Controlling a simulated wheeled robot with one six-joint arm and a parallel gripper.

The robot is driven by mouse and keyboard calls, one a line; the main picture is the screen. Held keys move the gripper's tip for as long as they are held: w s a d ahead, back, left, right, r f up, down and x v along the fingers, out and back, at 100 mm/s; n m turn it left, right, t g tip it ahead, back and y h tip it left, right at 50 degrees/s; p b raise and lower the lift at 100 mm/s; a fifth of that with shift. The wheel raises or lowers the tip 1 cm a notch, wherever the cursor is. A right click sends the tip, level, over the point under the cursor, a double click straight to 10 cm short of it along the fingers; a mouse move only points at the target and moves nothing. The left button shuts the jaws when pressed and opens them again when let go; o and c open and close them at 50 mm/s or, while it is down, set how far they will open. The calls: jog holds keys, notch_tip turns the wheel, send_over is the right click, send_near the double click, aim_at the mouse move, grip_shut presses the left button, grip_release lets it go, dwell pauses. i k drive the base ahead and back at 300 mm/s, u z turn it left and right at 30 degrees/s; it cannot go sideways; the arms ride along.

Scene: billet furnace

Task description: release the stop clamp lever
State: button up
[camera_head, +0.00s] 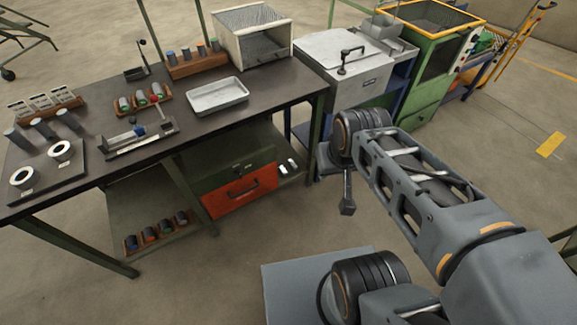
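A low rail-like fixture (138,142) lies on the dark bench top near its front edge. A taller black lever with a round knob (140,42) stands on a small base at the back of the bench. I cannot tell for sure which one is the stop clamp lever. My arm's far end is beyond the bench's right end, well apart from both levers. A dark piece (347,207) hangs below it, perhaps part of my gripper; its fingers cannot be made out.
The bench (250,108) also holds a white tray (217,96), a wire-front box (254,35), racks of coloured cylinders (143,99) and a plate with two rings (45,168). A grey cabinet (355,62) and green machine (432,60) stand right. Floor between bench and me is clear.

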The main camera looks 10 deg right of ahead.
aim_at(153, 99)
jog(key=u, duration=2.65)
jog(key=i, duration=0.75)
jog(key=z, duration=0.9)
